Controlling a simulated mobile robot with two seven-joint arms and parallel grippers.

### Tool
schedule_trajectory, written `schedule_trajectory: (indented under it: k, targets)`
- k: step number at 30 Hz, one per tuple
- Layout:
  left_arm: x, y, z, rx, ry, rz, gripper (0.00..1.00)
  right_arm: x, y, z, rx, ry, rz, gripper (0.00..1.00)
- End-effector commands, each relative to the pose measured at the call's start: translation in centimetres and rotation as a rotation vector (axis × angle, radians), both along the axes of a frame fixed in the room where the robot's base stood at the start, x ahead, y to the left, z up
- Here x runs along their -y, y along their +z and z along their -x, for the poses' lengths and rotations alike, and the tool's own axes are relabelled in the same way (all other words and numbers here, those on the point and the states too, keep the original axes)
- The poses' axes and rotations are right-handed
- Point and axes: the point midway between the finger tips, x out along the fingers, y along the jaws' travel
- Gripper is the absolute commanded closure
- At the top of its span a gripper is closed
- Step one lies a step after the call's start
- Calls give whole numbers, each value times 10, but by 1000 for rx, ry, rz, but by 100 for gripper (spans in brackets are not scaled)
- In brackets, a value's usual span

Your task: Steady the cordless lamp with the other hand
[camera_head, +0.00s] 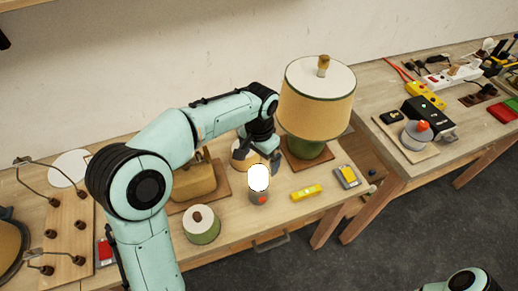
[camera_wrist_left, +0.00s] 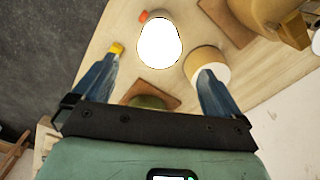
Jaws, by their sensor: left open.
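A small lamp with a glowing white dome (camera_head: 259,178) stands upright on the bench, with a grey base and a red-orange button; no cord shows on it. The dome shows bright in the left wrist view (camera_wrist_left: 159,43), beyond and between my fingertips. A large table lamp (camera_head: 316,100) with a beige shade and green foot stands on a brown board behind it; I see no cord on it either. My left gripper (camera_head: 258,158) is open above the bench, near the glowing lamp and left of the table lamp; its fingers (camera_wrist_left: 157,66) hold nothing. My right gripper is out of view.
A round cream-topped pot (camera_wrist_left: 207,62) is close to one left finger. A green pot with a white lid (camera_head: 201,224), a yellow level (camera_head: 306,192) and a tan block-like object (camera_head: 194,180) surround the glowing lamp. A second bench stands right, past a gap.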

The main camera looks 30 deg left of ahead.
Motion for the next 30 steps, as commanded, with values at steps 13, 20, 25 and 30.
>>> schedule_trajectory:
  k: [13, 20, 25, 30]
  targets:
    - [-1, -86, 1, -5, 1, 0, 1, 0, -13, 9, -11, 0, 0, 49]
    - [0, -115, 1, -3, 0, 0, 1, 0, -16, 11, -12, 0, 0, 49]
    - [0, -123, 0, -1, 1, 1, 1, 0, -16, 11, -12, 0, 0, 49]
    - [0, -123, 0, 0, 1, 0, 1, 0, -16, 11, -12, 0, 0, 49]
